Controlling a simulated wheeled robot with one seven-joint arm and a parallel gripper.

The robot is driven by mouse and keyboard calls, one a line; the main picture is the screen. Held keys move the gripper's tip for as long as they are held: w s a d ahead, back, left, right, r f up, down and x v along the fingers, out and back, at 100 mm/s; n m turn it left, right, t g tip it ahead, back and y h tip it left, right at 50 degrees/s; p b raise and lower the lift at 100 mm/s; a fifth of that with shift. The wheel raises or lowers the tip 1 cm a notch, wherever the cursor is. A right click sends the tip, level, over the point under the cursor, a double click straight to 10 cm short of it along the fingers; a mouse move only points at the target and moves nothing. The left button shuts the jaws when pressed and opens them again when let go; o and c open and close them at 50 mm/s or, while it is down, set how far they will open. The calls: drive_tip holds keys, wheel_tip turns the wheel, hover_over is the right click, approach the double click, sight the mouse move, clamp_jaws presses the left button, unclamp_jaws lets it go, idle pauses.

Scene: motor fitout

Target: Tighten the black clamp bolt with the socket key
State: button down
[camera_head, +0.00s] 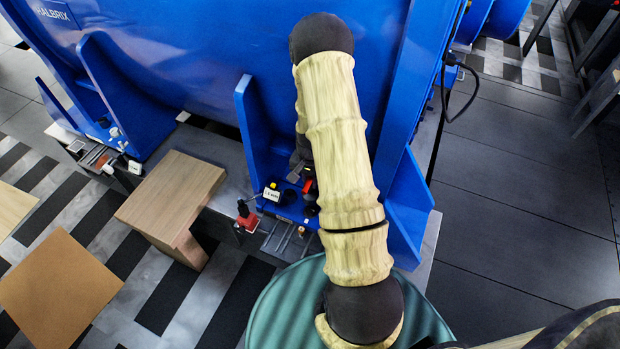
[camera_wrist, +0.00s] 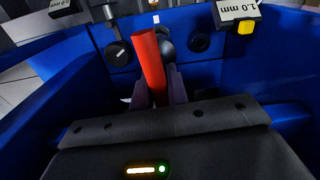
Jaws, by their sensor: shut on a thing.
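In the wrist view my gripper (camera_wrist: 160,90) is shut on a red-handled tool, which I take for the socket key (camera_wrist: 150,58). The handle stands tilted above the fingers, and its working end is hidden. A black round head with a white line (camera_wrist: 119,53) lies left of the handle on the blue motor foot. Another black round head (camera_wrist: 200,42) lies to the right. I cannot tell which is the clamp bolt, or whether the key touches either. In the head view my arm largely hides the gripper, and a bit of red (camera_head: 309,185) shows beside it.
The large blue motor (camera_head: 200,60) has upright ribs on both sides of the work spot. A white 1.0 mm tag (camera_head: 271,194) and a red block (camera_head: 248,222) sit nearby. A wooden block (camera_head: 170,195) stands to the left. Dark floor on the right is clear.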

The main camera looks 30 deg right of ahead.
sight(311, 193)
drive_tip(key=n+p, duration=0.1)
drive_tip(key=n, duration=0.3)
drive_tip(key=shift+r+n, duration=0.15)
drive_tip(key=shift+n, duration=0.25)
drive_tip(key=n+p, duration=0.1)
drive_tip(key=n, duration=0.2)
drive_tip(key=shift+f+n+b, duration=0.3)
drive_tip(key=shift+f+b, duration=0.05)
drive_tip(key=shift+f, duration=0.25)
drive_tip(key=shift+f+b, duration=1.4)
drive_tip(key=shift+f, duration=0.95)
drive_tip(key=shift+f+b, duration=0.6)
drive_tip(key=shift+f, duration=0.8)
drive_tip(key=shift+m+p, duration=0.35)
drive_tip(key=shift+m, duration=1.05)
